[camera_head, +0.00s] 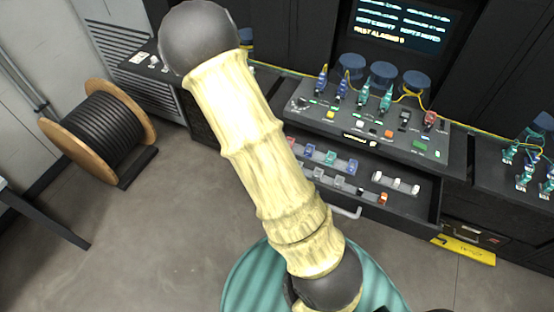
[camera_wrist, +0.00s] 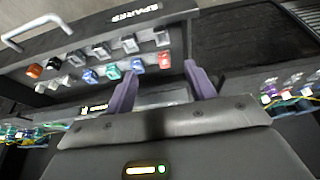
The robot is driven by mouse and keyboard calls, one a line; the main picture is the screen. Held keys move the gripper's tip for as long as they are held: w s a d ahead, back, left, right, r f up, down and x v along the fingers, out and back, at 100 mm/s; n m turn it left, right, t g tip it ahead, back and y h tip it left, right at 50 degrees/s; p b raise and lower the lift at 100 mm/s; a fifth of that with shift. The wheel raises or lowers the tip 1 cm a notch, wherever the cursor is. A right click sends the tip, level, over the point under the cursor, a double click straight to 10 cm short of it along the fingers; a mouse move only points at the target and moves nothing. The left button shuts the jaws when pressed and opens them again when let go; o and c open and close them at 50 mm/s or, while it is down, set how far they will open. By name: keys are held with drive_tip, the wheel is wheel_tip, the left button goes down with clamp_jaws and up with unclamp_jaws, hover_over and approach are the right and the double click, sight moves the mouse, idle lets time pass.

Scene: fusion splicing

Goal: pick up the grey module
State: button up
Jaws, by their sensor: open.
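Several grey modules (camera_head: 340,181) sit in a row in the open drawer (camera_head: 428,205). I cannot tell which of them is the one meant. In the wrist view, grey modules (camera_wrist: 130,43) sit behind a row of blue, teal and red ones. My gripper (camera_wrist: 162,70) is open, with its two purple fingers apart and nothing seen held between them. The fingertips point toward the drawer, near the red and blue modules and short of the grey row. My gripper is not visible in the head view, where my arm covers part of the drawer's left side.
White modules (camera_head: 397,183) and an orange one (camera_head: 382,198) share the drawer. Above it stands a console (camera_head: 300,102) with plugged connectors and yellow cables. A cable reel (camera_head: 100,125) stands on the floor at left. The drawer's front has a handle (camera_head: 345,212).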

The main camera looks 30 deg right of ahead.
drive_tip(key=b+x, duration=0.3)
drive_tip(key=x, duration=0.9)
drive_tip(key=shift+f, duration=0.1)
drive_tip(key=shift+w+p+x, duration=0.2)
drive_tip(key=shift+p+x, duration=0.3)
drive_tip(key=shift+x, duration=2.1)
drive_tip(key=shift+a, duration=0.15)
drive_tip(key=shift+c, duration=0.4)
drive_tip(key=c, duration=0.8)
